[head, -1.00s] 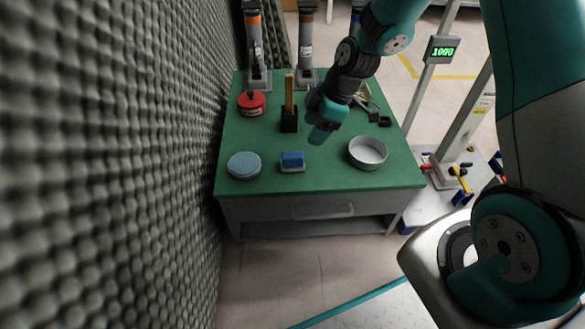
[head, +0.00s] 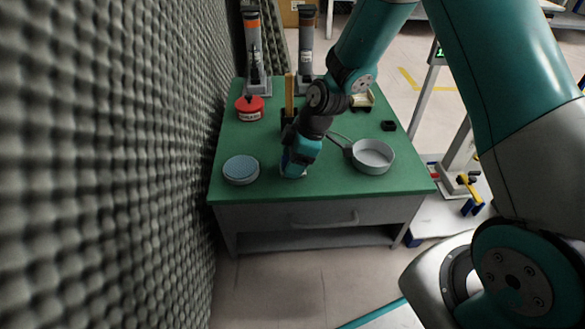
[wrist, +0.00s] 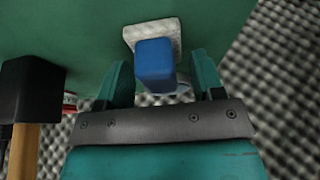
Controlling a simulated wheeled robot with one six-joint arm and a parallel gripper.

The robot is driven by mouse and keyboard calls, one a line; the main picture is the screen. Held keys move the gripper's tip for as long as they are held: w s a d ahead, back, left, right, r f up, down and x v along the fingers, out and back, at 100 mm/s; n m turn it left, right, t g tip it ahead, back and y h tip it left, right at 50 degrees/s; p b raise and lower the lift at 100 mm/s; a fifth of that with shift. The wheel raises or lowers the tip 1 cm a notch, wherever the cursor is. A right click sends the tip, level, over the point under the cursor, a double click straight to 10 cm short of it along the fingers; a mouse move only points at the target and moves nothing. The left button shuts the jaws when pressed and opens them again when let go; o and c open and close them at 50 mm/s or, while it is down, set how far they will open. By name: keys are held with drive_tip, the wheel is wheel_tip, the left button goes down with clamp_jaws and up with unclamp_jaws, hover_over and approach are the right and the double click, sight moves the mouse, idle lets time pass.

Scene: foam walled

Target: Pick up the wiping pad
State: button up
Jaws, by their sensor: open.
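The wiping pad, a blue block (wrist: 155,62) on a pale grey-white square base (wrist: 152,29), lies on the green table top. In the wrist view it sits between the two teal fingers of my gripper (wrist: 162,70), with a finger on each side. The jaws are open. I cannot tell whether either finger touches the block. In the head view my gripper (head: 299,162) points down over the pad and hides most of it.
On the table (head: 330,186) stand a round blue-topped tin (head: 241,169) to the left, a grey pan (head: 373,156) to the right, and a red pot (head: 249,108). A wooden-handled tool (head: 290,95) is behind my gripper. A foam wall (head: 130,170) rises on the left.

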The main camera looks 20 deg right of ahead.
drive_tip(key=c, duration=1)
drive_tip(key=shift+r, duration=0.15)
wheel_tip(320, 180, up, 20)
drive_tip(key=p, duration=0.9)
